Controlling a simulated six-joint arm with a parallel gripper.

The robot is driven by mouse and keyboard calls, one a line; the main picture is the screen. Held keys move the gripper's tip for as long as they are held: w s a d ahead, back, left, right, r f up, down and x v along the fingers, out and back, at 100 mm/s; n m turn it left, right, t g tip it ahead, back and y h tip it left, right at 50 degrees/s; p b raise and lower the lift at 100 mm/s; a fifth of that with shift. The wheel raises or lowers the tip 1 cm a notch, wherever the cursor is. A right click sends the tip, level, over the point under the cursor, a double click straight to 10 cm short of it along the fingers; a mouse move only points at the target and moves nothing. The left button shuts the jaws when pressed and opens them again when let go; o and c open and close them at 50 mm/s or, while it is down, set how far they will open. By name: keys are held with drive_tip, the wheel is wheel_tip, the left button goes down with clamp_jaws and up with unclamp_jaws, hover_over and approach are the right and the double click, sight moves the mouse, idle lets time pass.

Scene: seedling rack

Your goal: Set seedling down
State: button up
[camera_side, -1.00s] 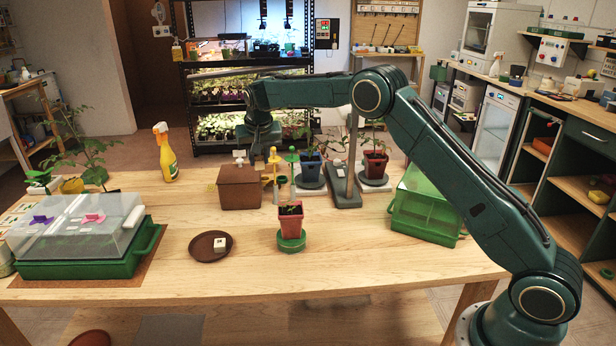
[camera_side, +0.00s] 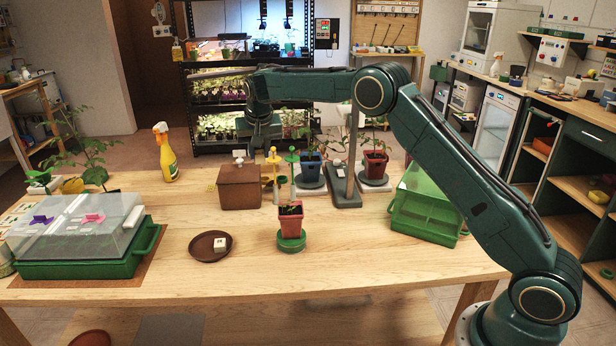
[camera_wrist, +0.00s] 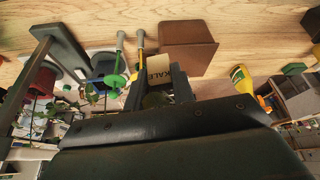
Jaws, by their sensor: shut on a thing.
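In the side view a red pot with a small seedling (camera_side: 291,216) stands upright on a green round base (camera_side: 291,243) at the front middle of the table. A blue pot with a seedling (camera_side: 311,166) and another red pot with a seedling (camera_side: 375,163) stand on grey round bases farther back. My gripper (camera_side: 258,130) is raised behind the brown box, apart from these pots. In the wrist view my gripper (camera_wrist: 160,82) is shut on a tan piece marked KALE (camera_wrist: 158,68). The rest of that piece is hidden, and it cannot be made out in the side view.
The brown box (camera_side: 239,187) stands beside yellow and green upright tools (camera_side: 273,170). A grey stand (camera_side: 345,190) rises between the back pots. A brown dish (camera_side: 209,247) holds a small white block. Green clear-lidded tray (camera_side: 85,268) is left; green crate (camera_side: 428,212) is right.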

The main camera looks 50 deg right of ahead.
drive_tip(key=shift+s+d+r, duration=0.15)
drive_tip(key=shift+s+d, duration=0.15)
drive_tip(key=shift+s, duration=0.1)
drive_tip(key=s+d+m, duration=0.1)
drive_tip(key=s+d, duration=0.1)
drive_tip(key=s, duration=0.9)
drive_tip(key=s+d+m, duration=0.1)
drive_tip(key=s+d, duration=0.2)
drive_tip(key=s, duration=0.8)
drive_tip(key=shift+s+d+h, duration=0.15)
drive_tip(key=shift+d+h, duration=0.1)
drive_tip(key=shift+h, duration=0.15)
wheel_tip(320, 180, down, 16)
drive_tip(key=shift+f, duration=0.15)
drive_tip(key=shift+f, duration=0.1)
drive_tip(key=shift+f, duration=1.8)
drive_tip(key=shift+f, duration=0.1)
